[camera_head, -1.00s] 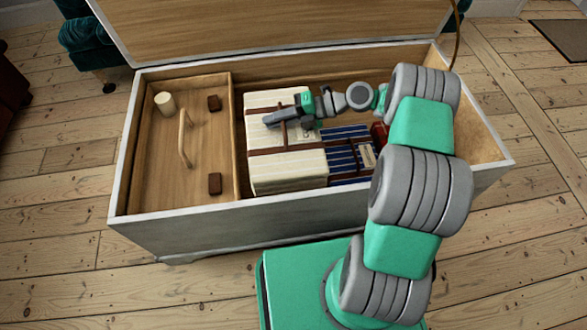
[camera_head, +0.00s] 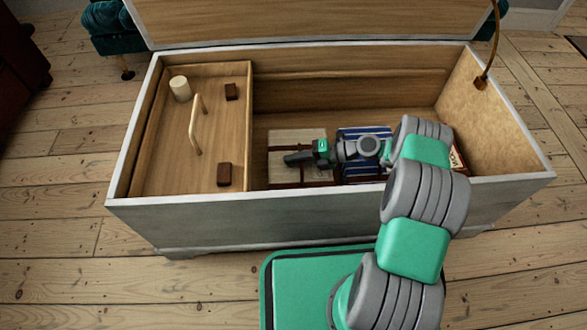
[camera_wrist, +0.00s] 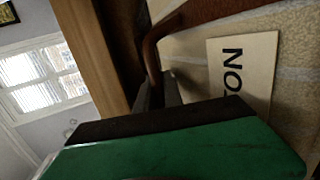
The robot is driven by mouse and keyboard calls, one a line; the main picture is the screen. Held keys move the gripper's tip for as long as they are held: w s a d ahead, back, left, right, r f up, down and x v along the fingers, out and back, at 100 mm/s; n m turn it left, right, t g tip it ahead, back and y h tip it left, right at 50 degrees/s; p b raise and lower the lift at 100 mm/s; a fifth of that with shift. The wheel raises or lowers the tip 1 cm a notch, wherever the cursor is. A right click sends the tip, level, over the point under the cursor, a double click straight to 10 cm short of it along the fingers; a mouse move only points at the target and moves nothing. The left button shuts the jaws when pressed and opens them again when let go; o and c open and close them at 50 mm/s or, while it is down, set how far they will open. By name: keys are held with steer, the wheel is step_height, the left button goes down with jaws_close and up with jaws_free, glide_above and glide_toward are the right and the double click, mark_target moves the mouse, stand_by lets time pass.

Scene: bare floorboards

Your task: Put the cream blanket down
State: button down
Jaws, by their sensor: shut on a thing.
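The cream blanket (camera_head: 284,141) is a bundle with brown straps inside the open chest, left of the blue striped bundle (camera_head: 352,134). In the wrist view its cream cloth (camera_wrist: 300,55) carries a pale label (camera_wrist: 240,80) with dark letters. My gripper (camera_head: 290,160) is over the cream blanket, its fingers pointing left. In the wrist view my gripper (camera_wrist: 158,92) is shut on the blanket's brown strap handle (camera_wrist: 152,48). The chest's front wall hides the blanket's lower part, so I cannot tell whether its underside rests on the chest floor.
The chest's pale front wall (camera_head: 290,218) stands between my base and the bundles. A wooden tray (camera_head: 160,160) with a handle and a cream cylinder (camera_head: 180,89) fills the left end. A red-edged item (camera_head: 458,158) lies at right, partly behind my arm. Bare chest floor shows behind the bundles.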

step_height(320, 180, down, 4)
steer(key=shift+r+b, duration=0.15)
steer(key=shift+b, duration=0.65)
steer(key=shift+r, duration=0.1)
steer(key=c, duration=1.5)
jaws_free()
